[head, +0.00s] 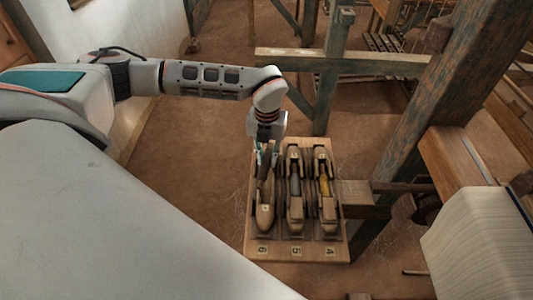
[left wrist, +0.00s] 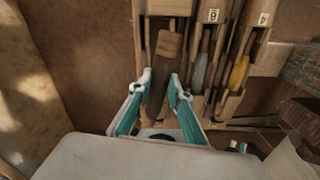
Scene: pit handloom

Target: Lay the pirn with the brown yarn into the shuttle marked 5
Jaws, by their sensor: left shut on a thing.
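A wooden board (head: 285,256) holds three wooden shuttles side by side. The left shuttle (head: 264,214) lies under my left gripper (head: 266,149). That gripper (left wrist: 160,82) is shut on the pirn with brown yarn (left wrist: 158,92), which lines up lengthwise with the left shuttle's slot. Whether the pirn rests in the slot or hangs just above it I cannot tell. The middle shuttle (head: 296,212) holds a grey-blue pirn (head: 295,187). The right shuttle (head: 328,212) holds a yellow pirn (head: 324,187). Number labels show on the board's front edge; the left one is hard to read. My right gripper is out of view.
Loom timbers, a post (head: 430,100) and a cross beam (head: 345,63), stand behind and right of the board. A cream cloth roll (head: 480,240) lies at the right. A white wall (head: 125,30) is at the back left. Bare earthen floor (head: 190,190) lies left of the board.

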